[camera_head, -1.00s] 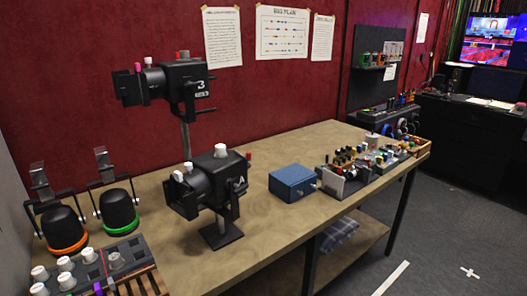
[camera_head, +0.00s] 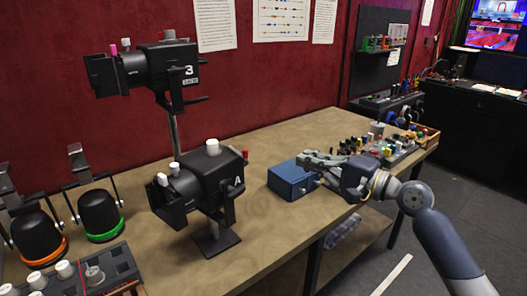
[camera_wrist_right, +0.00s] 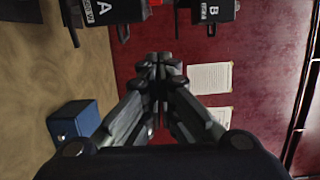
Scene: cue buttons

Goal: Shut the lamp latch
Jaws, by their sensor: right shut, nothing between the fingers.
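Two black stage lamps stand on posts at the bench's left-middle. The lower one, lamp A (camera_head: 205,185), has white knobs on top and a red knob (camera_head: 245,154) at its rear. The upper lamp (camera_head: 150,72) has pink, white and red knobs. Its mark looks like 3 in the head view and B in the right wrist view (camera_wrist_right: 213,12). I cannot tell which part is the latch. My right gripper (camera_head: 304,160) is shut and empty, above and beside the blue box, right of lamp A and apart from it. It also shows in the right wrist view (camera_wrist_right: 158,62). My left gripper is out of view.
A blue box (camera_head: 288,184) sits on the wooden bench (camera_head: 270,246); it also shows in the right wrist view (camera_wrist_right: 74,124). Small coloured parts (camera_head: 398,147) crowd the bench's right end. Two black lamps with orange and green rings (camera_head: 100,212) stand left. The front middle is bare.

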